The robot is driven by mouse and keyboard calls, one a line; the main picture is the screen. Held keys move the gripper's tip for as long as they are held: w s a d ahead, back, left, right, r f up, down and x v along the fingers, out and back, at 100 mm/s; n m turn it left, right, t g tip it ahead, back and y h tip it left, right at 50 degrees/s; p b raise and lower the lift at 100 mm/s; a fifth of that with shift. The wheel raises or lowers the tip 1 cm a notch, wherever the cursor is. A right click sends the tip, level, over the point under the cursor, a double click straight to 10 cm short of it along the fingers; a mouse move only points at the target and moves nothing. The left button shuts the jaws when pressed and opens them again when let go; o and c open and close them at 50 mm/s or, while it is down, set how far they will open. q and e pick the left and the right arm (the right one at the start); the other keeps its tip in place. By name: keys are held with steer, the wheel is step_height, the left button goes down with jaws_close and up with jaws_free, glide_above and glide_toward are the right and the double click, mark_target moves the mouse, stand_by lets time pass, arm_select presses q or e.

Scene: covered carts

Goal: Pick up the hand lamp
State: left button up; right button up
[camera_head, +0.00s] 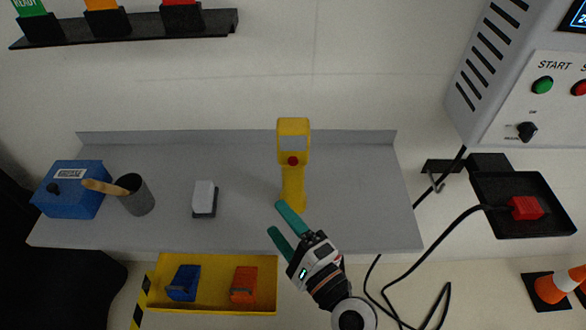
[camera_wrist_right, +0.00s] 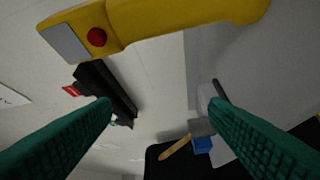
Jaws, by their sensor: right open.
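The hand lamp (camera_head: 293,186) is yellow with a red button and a square head at its top. It stands upright on the grey cart top, right of the middle. It also shows large in the right wrist view (camera_wrist_right: 185,18), across the top of the picture. My right gripper (camera_head: 274,217) is open, with green fingers, just in front of and left of the lamp's lower handle in the head view. In the right wrist view nothing is between its fingers (camera_wrist_right: 160,115), and the lamp lies beyond them. My left gripper is in neither view.
On the grey cart top (camera_head: 350,190) are a blue box (camera_head: 75,200), a dark cup (camera_head: 137,198) with a wooden-handled tool, and a white-and-dark block (camera_head: 204,198). A yellow tray (camera_head: 212,302) is in front. A control box (camera_head: 530,100) hangs at right, with a black cable below.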

mark_target(293, 183)
steer(key=w+m+t+h, duration=0.1)
steer(key=w+m+h, duration=0.2)
steer(key=m, duration=0.4)
steer(key=w+d+m+t+h+p, duration=0.1)
steer(key=w+m+h, duration=0.2)
steer(key=m, duration=0.5)
steer(key=w+f+m+h+p, duration=0.1)
steer(key=w+m+h, duration=0.2)
steer(key=m, duration=0.4)
steer(key=shift+w+d+m+t+h, duration=0.3)
steer(key=shift+w+d+t+h, duration=0.1)
steer(key=shift+h, duration=0.4)
steer(key=w+p, duration=0.2)
steer(key=w, duration=0.2)
steer(key=shift+w, duration=0.35)
steer(key=shift+w+f, duration=0.1)
steer(key=shift+w, duration=0.2)
steer(key=shift+s, duration=0.1)
steer(key=shift+c, duration=0.8)
steer(key=shift+a, duration=0.1)
steer(key=c, duration=1.2)
